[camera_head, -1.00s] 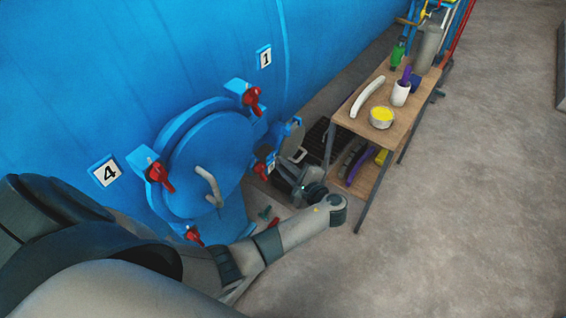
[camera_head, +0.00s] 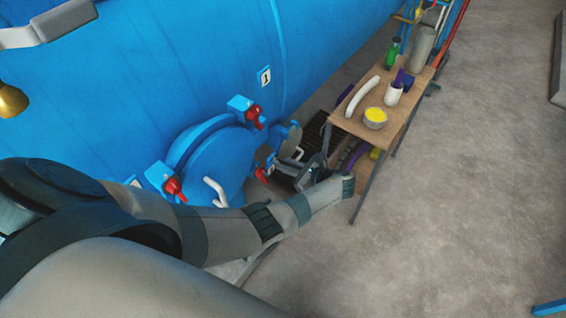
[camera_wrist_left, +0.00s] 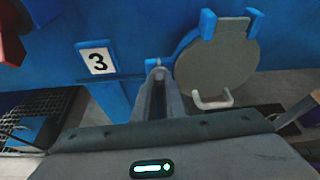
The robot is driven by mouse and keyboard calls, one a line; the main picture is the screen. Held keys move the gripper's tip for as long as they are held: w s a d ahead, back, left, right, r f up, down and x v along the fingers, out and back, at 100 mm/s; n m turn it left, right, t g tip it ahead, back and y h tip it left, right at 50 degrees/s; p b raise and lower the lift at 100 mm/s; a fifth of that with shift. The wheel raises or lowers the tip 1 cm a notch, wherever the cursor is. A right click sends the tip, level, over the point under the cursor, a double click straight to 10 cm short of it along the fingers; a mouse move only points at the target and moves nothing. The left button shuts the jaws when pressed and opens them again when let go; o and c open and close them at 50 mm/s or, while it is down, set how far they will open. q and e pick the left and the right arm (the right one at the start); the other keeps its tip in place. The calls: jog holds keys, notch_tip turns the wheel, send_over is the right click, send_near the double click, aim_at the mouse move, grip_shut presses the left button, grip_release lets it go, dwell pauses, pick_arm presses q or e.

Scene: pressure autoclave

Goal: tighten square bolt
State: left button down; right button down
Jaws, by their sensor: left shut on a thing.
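In the head view my left gripper (camera_head: 277,167) is small and partly hidden beside the blue round door (camera_head: 215,157). My right gripper is not in view.
Red-handled clamps (camera_head: 174,187) ring the blue door, which has a white handle (camera_head: 215,191). A wooden shelf table (camera_head: 350,122) with a yellow-filled bowl (camera_head: 375,117) stands close right of my left wrist. A dark floor grating (camera_wrist_left: 45,115) lies below.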

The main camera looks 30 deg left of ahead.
pick_arm(q)
jog(key=shift+m, duration=0.4)
jog(key=c, duration=1.8)
grip_release()
jog(key=shift+w+r, duration=0.15)
